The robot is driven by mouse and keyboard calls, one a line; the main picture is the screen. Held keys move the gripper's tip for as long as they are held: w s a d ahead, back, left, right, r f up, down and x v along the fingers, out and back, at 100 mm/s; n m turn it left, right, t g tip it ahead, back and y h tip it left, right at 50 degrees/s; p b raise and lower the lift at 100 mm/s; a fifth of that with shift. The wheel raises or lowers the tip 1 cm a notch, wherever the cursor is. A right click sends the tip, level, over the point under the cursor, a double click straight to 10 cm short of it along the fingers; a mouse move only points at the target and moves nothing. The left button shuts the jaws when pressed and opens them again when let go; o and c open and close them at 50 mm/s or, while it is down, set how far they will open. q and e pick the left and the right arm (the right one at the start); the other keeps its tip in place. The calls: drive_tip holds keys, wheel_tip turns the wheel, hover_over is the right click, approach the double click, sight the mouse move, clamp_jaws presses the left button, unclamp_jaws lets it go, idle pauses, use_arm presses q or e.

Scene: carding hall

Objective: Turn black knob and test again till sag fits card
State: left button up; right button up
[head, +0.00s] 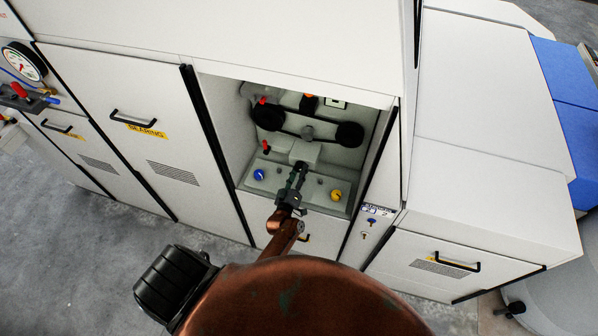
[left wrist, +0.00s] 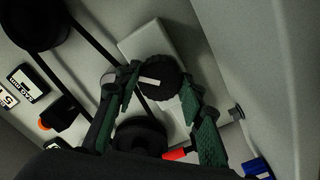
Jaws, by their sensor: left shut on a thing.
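The black knob (left wrist: 162,78), ribbed with a white mark on its face, sits on a pale grey block (head: 306,150) in the open machine recess. My left gripper (head: 299,170) reaches into the recess and is shut on the knob; in the left wrist view its green-padded fingers (left wrist: 163,97) lie on either side of it. In the head view the gripper hides the knob. A black belt (head: 292,132) runs between two black pulleys (head: 268,117) (head: 349,134) behind it. A small printed card (head: 377,210) is on the post right of the recess. My right gripper is not seen.
A blue knob (head: 259,174) and a yellow knob (head: 336,195) flank my gripper on the lower panel. A red-tipped lever (head: 266,147) stands at the left inside. The recess walls and the top edge (head: 300,84) enclose the arm closely.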

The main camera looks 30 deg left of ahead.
use_arm(q)
drive_tip(key=shift+d, duration=0.1)
drive_tip(key=o, duration=1.2)
drive_tip(key=shift+c, duration=0.2)
drive_tip(key=shift+s, duration=0.1)
drive_tip(key=shift+s+f, duration=0.15)
drive_tip(key=shift+s, duration=0.15)
drive_tip(key=v, duration=1.1)
drive_tip(key=shift+s, duration=0.1)
